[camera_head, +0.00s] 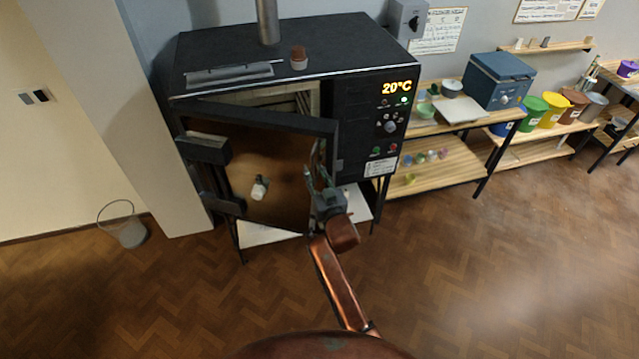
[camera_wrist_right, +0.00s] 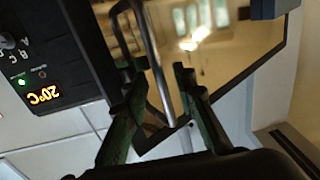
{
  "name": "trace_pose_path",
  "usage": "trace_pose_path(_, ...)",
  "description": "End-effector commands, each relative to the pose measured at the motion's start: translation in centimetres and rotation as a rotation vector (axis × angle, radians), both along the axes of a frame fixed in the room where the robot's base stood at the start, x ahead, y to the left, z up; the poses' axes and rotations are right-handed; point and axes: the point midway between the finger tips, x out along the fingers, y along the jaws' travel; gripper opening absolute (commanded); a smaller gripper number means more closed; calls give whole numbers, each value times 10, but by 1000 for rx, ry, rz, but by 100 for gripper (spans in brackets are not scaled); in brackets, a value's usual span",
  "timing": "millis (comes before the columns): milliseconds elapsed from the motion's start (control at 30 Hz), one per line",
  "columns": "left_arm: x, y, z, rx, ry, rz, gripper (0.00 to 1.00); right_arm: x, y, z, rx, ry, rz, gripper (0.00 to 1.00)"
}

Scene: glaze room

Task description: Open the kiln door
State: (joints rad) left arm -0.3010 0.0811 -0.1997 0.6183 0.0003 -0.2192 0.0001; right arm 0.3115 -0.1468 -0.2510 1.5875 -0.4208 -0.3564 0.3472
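The kiln (camera_head: 350,100) is a large dark box on a stand, with a lit 20°C display. Its door (camera_head: 262,165) is ajar, hinged at the left, with its right edge swung out and a pale interior showing above it. My right gripper (camera_head: 317,174) is at the door's right edge, with its fingers apart. In the right wrist view, the fingers (camera_wrist_right: 155,78) stand to either side of a metal bar handle (camera_wrist_right: 153,60) on the door; I cannot tell whether they touch it. The display also shows there, upside down. My left gripper is not in view.
A wire-handled bucket (camera_head: 130,233) stands on the floor at left, near a wall column. Shelves (camera_head: 437,163) with small pots and a blue box (camera_head: 497,80) stand right of the kiln. The wooden floor in front is clear.

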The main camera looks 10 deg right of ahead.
Motion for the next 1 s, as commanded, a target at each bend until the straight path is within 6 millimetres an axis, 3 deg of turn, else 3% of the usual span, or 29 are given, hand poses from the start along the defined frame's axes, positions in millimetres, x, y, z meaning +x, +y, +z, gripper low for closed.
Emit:
trace_pose_path(300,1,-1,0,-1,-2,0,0,-65,-16,-1,1,1,-1,25)
trace_pose_path(500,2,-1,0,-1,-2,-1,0,-93,-22,-1,-1,1,0,25)
trace_pose_path(900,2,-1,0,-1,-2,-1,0,-103,-25,0,-1,0,-1,25)
trace_pose_path(1000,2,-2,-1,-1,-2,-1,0,-103,-25,-4,-2,5,-1,20)
